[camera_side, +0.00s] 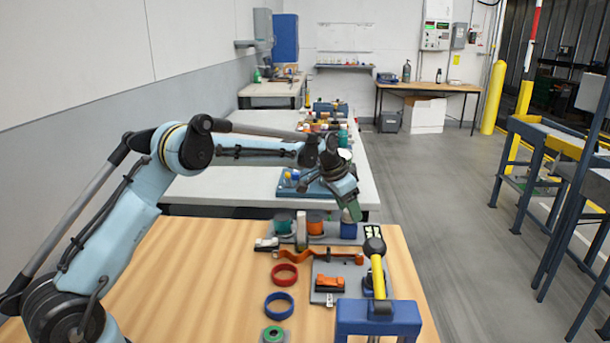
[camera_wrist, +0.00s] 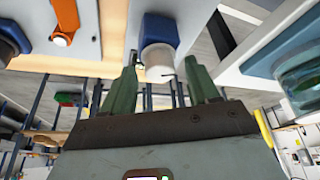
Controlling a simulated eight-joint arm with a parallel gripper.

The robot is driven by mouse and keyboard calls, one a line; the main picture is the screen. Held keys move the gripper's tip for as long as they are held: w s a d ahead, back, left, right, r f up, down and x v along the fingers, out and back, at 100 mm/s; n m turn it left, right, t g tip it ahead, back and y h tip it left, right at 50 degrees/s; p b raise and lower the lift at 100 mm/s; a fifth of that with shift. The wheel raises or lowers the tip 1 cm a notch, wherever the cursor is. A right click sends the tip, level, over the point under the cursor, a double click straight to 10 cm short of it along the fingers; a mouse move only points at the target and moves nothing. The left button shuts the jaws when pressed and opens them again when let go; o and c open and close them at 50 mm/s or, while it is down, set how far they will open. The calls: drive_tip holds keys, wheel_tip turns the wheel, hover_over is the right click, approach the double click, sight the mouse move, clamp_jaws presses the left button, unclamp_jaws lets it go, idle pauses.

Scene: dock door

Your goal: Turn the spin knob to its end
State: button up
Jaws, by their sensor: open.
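My gripper (camera_side: 352,211) is above the far right part of the wooden table in the side view, pointing down. Its two green fingers are apart and empty in the wrist view (camera_wrist: 162,88). In the wrist view a blue piece with a pale round end (camera_wrist: 159,60) lies ahead, between the fingertips in the picture; I see no contact. I cannot tell for certain which piece is the spin knob. A green-topped round piece (camera_side: 273,334) sits at the near edge of the side view.
The table's left part is clear.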

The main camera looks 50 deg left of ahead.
drive_tip(key=n+y, duration=0.1)
drive_tip(key=n, duration=0.2)
drive_tip(key=shift+d+n, duration=0.15)
drive_tip(key=shift+n, duration=0.15)
drive_tip(key=v, duration=1.2)
drive_tip(key=s+d+t, duration=0.1)
drive_tip(key=s+d, duration=0.2)
drive_tip(key=s, duration=0.8)
drive_tip(key=s+d+t, duration=0.1)
drive_tip(key=s+d, duration=0.3)
drive_tip(key=s, duration=0.7)
drive_tip(key=shift+s+f, duration=0.3)
drive_tip(key=shift+f, duration=0.05)
drive_tip(key=shift+w+y, duration=0.1)
drive_tip(key=shift+y, duration=0.2)
drive_tip(key=w+a+n+g+y, duration=0.1)
drive_tip(key=w+a+n, duration=0.1)
drive_tip(key=w, duration=0.9)
drive_tip(key=w+a+n+g, duration=0.1)
drive_tip(key=w+a+n, duration=0.15)
drive_tip(key=w, duration=0.85)
drive_tip(key=shift+m, duration=0.25)
drive_tip(key=x, duration=1.1)
drive_tip(key=shift+w+a+f, duration=0.15)
drive_tip(key=shift+w+a, duration=0.25)
drive_tip(key=shift+a, duration=0.05)
